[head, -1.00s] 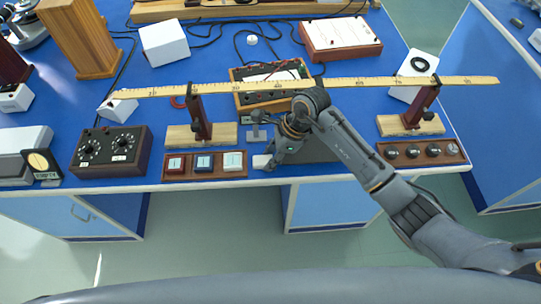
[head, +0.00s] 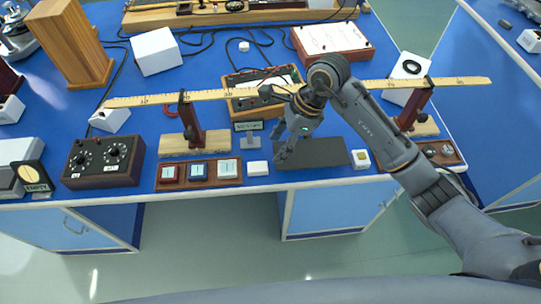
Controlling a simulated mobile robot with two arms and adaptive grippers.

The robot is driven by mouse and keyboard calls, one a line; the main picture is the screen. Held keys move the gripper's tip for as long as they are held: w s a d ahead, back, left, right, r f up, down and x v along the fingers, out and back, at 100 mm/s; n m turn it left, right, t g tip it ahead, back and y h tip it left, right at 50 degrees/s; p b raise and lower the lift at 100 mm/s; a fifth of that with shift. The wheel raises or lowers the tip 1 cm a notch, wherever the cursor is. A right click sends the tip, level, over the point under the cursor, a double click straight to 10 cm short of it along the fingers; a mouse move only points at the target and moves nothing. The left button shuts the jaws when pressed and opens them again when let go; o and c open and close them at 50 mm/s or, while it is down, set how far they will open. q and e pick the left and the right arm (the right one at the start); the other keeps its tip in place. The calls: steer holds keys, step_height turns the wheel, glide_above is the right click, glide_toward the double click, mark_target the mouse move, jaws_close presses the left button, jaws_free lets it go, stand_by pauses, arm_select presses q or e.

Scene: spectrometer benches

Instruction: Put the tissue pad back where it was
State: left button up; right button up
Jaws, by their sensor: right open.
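My left gripper is not in view.
A long wooden ruler (head: 205,96) lies across two red posts on wooden bases (head: 192,125), behind my gripper. A black dial box (head: 103,161) stands left. A small white and yellow item (head: 360,159) lies at the mat's right end. A dark knob box (head: 440,153) is farther right.

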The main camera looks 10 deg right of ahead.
steer(key=shift+v, duration=1.45)
